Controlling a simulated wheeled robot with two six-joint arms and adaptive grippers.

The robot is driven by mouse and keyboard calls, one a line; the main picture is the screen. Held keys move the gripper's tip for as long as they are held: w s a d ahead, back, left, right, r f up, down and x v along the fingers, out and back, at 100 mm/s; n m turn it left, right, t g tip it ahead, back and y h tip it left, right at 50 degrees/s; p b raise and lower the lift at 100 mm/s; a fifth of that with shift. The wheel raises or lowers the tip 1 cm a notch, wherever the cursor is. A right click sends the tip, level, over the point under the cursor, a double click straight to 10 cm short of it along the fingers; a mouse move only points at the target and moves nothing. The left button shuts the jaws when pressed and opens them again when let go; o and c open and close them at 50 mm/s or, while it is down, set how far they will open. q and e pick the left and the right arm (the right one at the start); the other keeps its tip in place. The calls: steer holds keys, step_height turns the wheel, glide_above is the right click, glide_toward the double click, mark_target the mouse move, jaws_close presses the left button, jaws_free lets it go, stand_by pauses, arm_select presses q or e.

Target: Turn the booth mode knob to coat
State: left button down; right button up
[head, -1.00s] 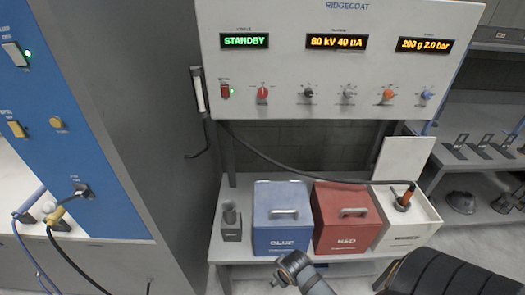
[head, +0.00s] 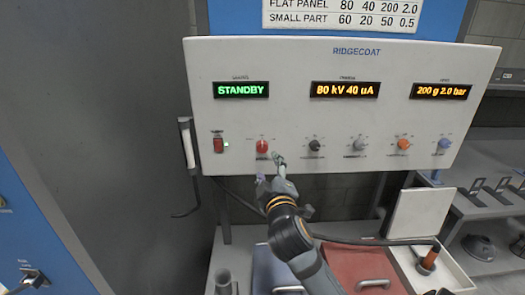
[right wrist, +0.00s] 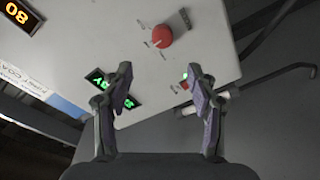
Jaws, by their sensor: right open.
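The white control panel (head: 320,120) carries a row of knobs along its lower edge. The red knob (head: 262,146), leftmost in that row, sits below the green STANDBY display (head: 241,90). The marks around it are too small to read. The red knob also shows in the right wrist view (right wrist: 162,37), ahead of the fingers and between their lines. My right gripper (head: 270,169) is open and empty just below the red knob in the head view. In the right wrist view my right gripper (right wrist: 159,74) has its fingers spread wide, apart from the knob. My left gripper is out of view.
A red lit switch (head: 218,145) is left of the red knob; a dark knob (head: 314,145) is to its right, with more knobs beyond. A red box (head: 352,262) stands below.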

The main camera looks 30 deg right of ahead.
mark_target(263, 149)
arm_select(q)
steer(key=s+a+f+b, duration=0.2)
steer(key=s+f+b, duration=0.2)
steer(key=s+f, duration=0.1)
arm_select(e)
steer(key=p+x, duration=0.1)
steer(key=x, duration=0.3)
steer(key=p+x, duration=0.2)
steer(key=x, duration=0.3)
steer(key=shift+w+d+f, duration=0.15)
steer(key=shift+d+f, duration=0.1)
steer(key=shift+w+d+r, duration=0.1)
steer(key=shift+w, duration=0.1)
steer(key=shift+w+d, duration=0.2)
steer(key=shift+w, duration=0.2)
steer(key=c, duration=0.9)
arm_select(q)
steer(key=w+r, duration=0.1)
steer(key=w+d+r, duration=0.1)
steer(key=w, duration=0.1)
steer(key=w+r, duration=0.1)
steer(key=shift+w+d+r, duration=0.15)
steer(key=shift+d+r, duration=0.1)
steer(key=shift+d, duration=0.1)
arm_select(e)
steer(key=shift+c, duration=1.4)
